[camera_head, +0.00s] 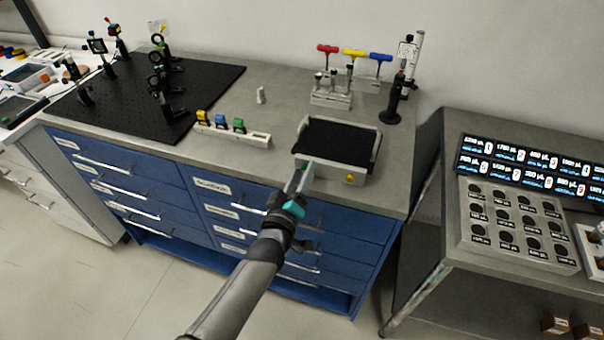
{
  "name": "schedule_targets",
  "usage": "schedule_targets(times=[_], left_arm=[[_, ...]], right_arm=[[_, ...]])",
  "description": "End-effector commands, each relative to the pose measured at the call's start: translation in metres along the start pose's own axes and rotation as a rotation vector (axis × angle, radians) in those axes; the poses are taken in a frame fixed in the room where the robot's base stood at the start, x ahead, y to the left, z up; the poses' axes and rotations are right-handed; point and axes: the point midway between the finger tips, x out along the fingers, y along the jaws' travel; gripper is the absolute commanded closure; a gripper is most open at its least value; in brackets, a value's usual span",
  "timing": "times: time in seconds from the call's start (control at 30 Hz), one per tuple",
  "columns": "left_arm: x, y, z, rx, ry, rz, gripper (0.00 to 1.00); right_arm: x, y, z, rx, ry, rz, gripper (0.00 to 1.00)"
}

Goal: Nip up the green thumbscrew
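My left gripper (300,174) reaches in from the bottom, in front of the bench's front edge and the black-topped tray. Its two pale fingers look apart, with nothing between them. I cannot make out a green thumbscrew for certain. Small green parts show on an optics mount (160,40) at the back of the black breadboard, well away from the gripper. A green-topped block (238,125) sits at the right of a row of coloured blocks on a white rail, left of the gripper. My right gripper is not in view.
The black breadboard (215,78) carries several post-mounted optics. The black-topped tray (334,171) stands near the bench's front edge. Behind it is a rack (331,99) with red, yellow and blue T-handles. A dark post (392,105) stands at right.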

Motion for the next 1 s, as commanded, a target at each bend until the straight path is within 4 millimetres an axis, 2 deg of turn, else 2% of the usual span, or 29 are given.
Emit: schedule_targets(times=[0.27,0.43,1.0], left_arm=[[-0.001,0.0,-0.001,0.0,0.001,0.001,0.49],[-0.016,0.0,0.0,-0.001,0.0,-0.001,0.49],[-0.12,-0.001,0.0,0.001,-0.001,-0.001,0.49]], right_arm=[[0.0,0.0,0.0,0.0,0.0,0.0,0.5],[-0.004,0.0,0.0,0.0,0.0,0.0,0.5],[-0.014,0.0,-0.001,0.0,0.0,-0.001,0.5]])
